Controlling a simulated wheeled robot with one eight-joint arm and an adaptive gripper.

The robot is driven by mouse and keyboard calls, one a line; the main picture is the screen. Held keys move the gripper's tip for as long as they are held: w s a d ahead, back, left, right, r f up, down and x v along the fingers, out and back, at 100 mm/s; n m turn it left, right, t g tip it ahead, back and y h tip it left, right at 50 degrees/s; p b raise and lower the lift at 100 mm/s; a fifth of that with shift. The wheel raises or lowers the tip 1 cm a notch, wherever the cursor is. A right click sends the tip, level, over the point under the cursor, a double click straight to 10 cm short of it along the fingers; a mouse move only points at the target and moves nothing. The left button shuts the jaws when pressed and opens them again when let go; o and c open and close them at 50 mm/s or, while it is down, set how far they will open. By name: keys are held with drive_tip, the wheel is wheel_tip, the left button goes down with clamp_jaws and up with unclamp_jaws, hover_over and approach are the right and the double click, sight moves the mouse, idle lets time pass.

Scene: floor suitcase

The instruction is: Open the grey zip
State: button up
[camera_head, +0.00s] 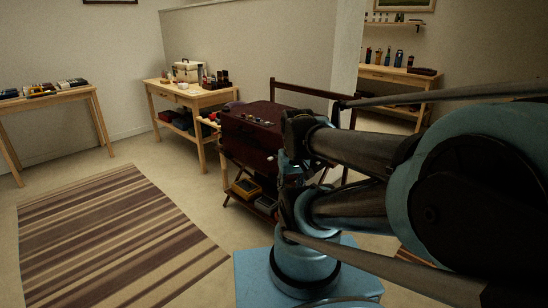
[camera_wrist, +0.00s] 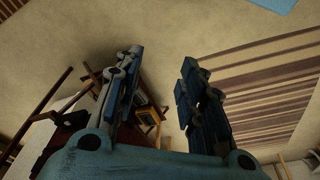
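A dark red case (camera_head: 252,128) sits on a dark wooden rack in the middle of the head view, with several small items on top. Part of it shows at the lower left of the wrist view (camera_wrist: 73,119), behind the left finger. I cannot make out a grey zip in either view. My gripper (camera_wrist: 160,62) is open, with its two fingers wide apart and nothing between them. It points over the floor beside the rack. In the head view my arm covers the right side of the case, and I cannot make out the fingers there.
The rack (camera_head: 273,85) has a lower shelf with small boxes. A wooden table (camera_head: 190,95) with a cream box and bottles stands behind it. Another table (camera_head: 60,97) is at the left, and a further one at the back right. A striped rug (camera_head: 110,235) lies on open floor.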

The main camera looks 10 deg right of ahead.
drive_tip(key=w+r+n+h, duration=0.1)
drive_tip(key=w+r+n, duration=0.45)
drive_tip(key=w, duration=0.25)
drive_tip(key=w+r+n+h, duration=0.1)
drive_tip(key=w+r+n, duration=0.4)
drive_tip(key=w, duration=0.4)
drive_tip(key=n+h, duration=0.2)
drive_tip(key=n, duration=1.3)
hover_over(270, 158)
drive_tip(key=s+a, duration=0.4)
drive_tip(key=a, duration=0.2)
wheel_tip(270, 158, down, 4)
drive_tip(key=shift+m, duration=0.25)
drive_tip(key=x, duration=1.1)
drive_tip(key=w+x, duration=0.1)
drive_tip(key=x, duration=0.5)
drive_tip(key=shift+a, duration=0.15)
drive_tip(key=shift+s, duration=0.15)
clamp_jaws()
